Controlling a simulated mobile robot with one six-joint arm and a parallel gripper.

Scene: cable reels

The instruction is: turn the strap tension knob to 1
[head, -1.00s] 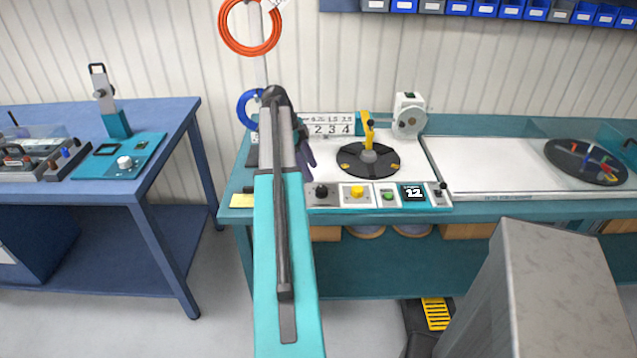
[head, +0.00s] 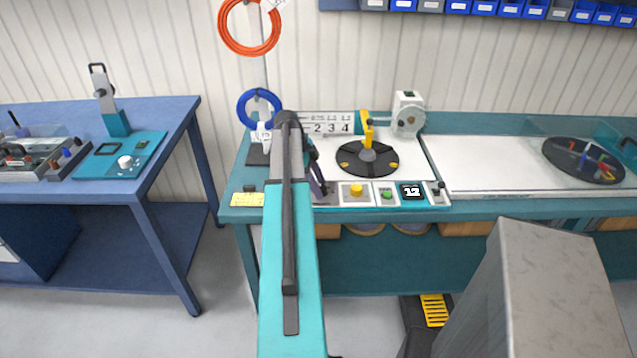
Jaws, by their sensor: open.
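No label names the strap tension knob readably, so I cannot tell for sure which knob it is. A white knob (head: 125,162) sits on a teal plate (head: 148,146) on the left bench. The right bench's front panel has a yellow knob (head: 356,190) and a green button (head: 387,195). At the panel's left end, my gripper hides most of the spot where a black knob stands. My gripper (head: 319,180) is open, with dark fingers pointing down over that end. My arm partly hides it, and contact cannot be told.
A black turntable (head: 367,160) with a yellow-topped post stands behind the panel. A grey block (head: 550,290) fills the lower right.

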